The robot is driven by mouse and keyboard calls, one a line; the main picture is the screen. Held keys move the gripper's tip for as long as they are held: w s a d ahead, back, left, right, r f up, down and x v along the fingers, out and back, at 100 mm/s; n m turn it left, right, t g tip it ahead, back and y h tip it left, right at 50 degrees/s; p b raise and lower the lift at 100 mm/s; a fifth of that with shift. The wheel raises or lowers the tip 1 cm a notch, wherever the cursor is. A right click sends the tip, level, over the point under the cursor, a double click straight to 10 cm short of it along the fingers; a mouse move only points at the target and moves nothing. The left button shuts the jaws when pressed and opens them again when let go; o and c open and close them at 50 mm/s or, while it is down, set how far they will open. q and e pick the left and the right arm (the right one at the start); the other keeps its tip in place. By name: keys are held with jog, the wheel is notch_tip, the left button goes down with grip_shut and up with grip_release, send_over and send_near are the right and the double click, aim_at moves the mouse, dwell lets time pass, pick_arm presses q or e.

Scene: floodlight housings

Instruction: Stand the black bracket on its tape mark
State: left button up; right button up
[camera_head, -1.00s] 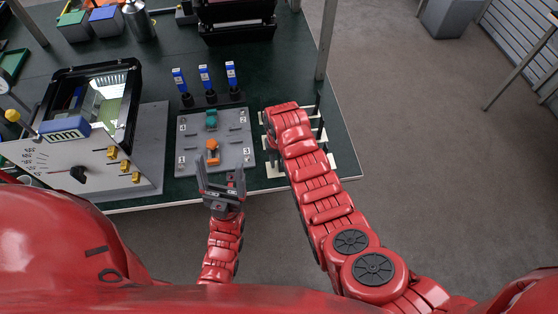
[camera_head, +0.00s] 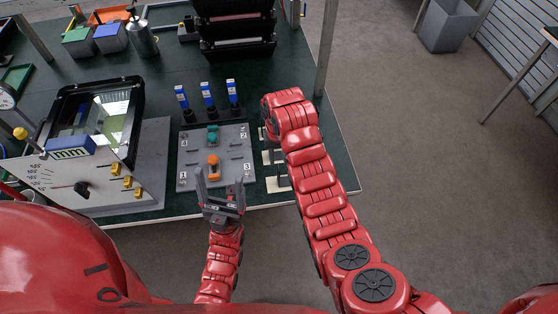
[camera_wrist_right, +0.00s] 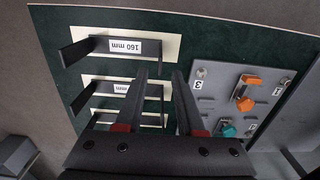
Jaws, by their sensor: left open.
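Several black brackets stand in a row at the table's right, each with a white label and a cream tape mark beneath. In the right wrist view the top bracket (camera_wrist_right: 97,43) reads 160 mm and lies over its tape mark (camera_wrist_right: 172,45); a second bracket (camera_wrist_right: 102,87) is below it. My right gripper (camera_wrist_right: 160,74) is open above the brackets, its fingers apart; whether a bracket end lies between them I cannot tell. In the head view my right arm hides that gripper and most brackets. My left gripper (camera_head: 220,178) is open and empty at the grey plate's front edge.
The grey numbered plate (camera_head: 238,171) carries an orange and a teal clamp. Several blue-tagged tools (camera_head: 207,94) stand behind it. A floodlight housing (camera_head: 130,100) and a grey panel with a dial (camera_head: 112,195) are at left. A table post (camera_head: 325,55) rises behind my right arm.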

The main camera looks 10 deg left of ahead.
jog(key=shift+r, duration=0.3)
